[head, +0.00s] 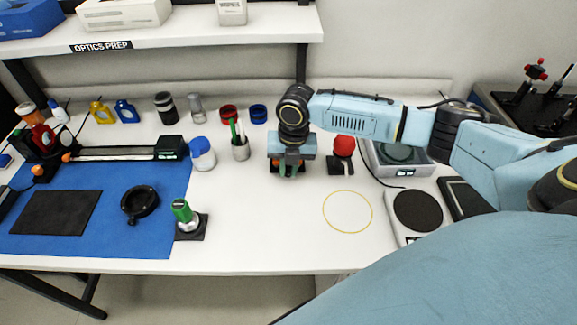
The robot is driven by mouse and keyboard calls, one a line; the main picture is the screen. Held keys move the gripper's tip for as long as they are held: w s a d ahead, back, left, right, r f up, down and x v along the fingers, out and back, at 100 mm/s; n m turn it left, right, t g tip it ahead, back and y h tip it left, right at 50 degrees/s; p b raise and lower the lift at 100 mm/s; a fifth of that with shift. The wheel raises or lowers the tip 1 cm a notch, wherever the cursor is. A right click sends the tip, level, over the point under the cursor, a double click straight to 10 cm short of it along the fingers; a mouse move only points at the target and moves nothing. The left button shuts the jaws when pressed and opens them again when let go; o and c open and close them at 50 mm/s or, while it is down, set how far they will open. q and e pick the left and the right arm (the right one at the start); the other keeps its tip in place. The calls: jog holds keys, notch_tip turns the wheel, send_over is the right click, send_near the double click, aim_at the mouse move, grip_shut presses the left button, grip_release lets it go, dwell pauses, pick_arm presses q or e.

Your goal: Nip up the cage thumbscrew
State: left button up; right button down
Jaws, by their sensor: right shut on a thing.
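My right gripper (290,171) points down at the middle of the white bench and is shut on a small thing. The gripper body hides most of that thing; a dark base with some orange shows around the fingertips. I cannot tell for sure whether it is the cage thumbscrew. Just right of it, a red round knob (343,146) stands on a black base. A green-topped post (182,211) stands on a black square base at the blue mat's right edge. A black ring mount (139,203) with a small tab lies on the mat. My left gripper is out of view.
A pen cup (241,150) and a blue-lidded jar (203,158) stand left of my gripper. A scale with a dark round plate (418,210) is at the right. A yellow ring outline (347,211) marks clear bench. The shelf (200,37) runs above the back.

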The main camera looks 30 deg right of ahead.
jog(key=shift+s+d+t+y, duration=0.2)
jog(key=shift+t+y, duration=0.1)
jog(key=shift+y, duration=0.3)
jog(key=shift+d+f+y, duration=0.1)
jog(key=shift+y, duration=0.3)
jog(key=shift+d+f+t+y, duration=0.1)
jog(key=shift+f+t+y, duration=0.1)
jog(key=shift+t+y, duration=0.25)
jog(key=shift+s+d+f+t+y+b, duration=0.15)
jog(key=shift+t+y+b, duration=0.25)
jog(key=shift+b, duration=0.3)
jog(key=shift+t+y+b, duration=0.25)
jog(key=shift+y+b, duration=0.3)
jog(key=shift+b, duration=0.1)
jog(key=shift+r, duration=0.2)
jog(key=c, duration=1.4)
grip_release()
jog(key=shift+r, duration=0.1)
